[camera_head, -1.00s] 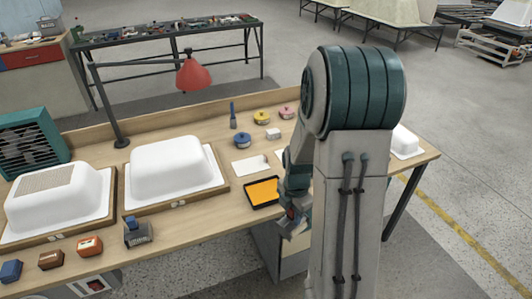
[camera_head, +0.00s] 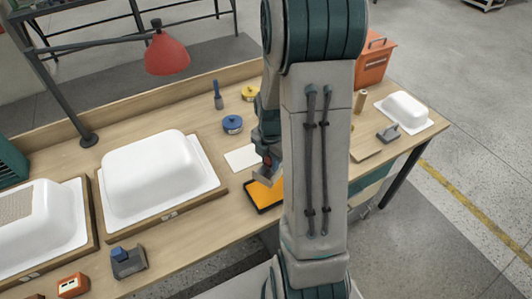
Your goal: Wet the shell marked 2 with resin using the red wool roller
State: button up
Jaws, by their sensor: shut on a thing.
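A white shell (camera_head: 150,170) lies dome up on a wooden board in the middle left. Another white shell (camera_head: 40,222), with a woven patch on top, is cut by the left edge. Small pale marks on the board fronts are too small to read. A black tray (camera_head: 252,206) of orange-yellow resin (camera_head: 266,193) lies right of the middle shell. My gripper (camera_head: 266,174) is at the tray's back edge, shut on what looks like the red wool roller. The roller is mostly hidden by the gripper and arm; only a reddish bit shows.
A red lamp (camera_head: 167,57) hangs behind the shells. Blue (camera_head: 232,124) and yellow (camera_head: 250,93) tins stand at the back. A grey holder with a blue top (camera_head: 127,262) stands at the front. A small white shell (camera_head: 404,110) and an orange box (camera_head: 374,62) are at the right.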

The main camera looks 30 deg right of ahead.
jog(key=shift+s+d+f+b, duration=0.1)
jog(key=shift+s+f+b, duration=0.05)
jog(key=shift+f+b, duration=0.3)
notch_tip(320, 180, down, 8)
jog(key=b, duration=0.6)
jog(key=shift+r, duration=0.15)
notch_tip(320, 180, up, 7)
jog(key=p, duration=0.5)
jog(key=shift+f, duration=0.2)
jog(key=shift+f, duration=0.1)
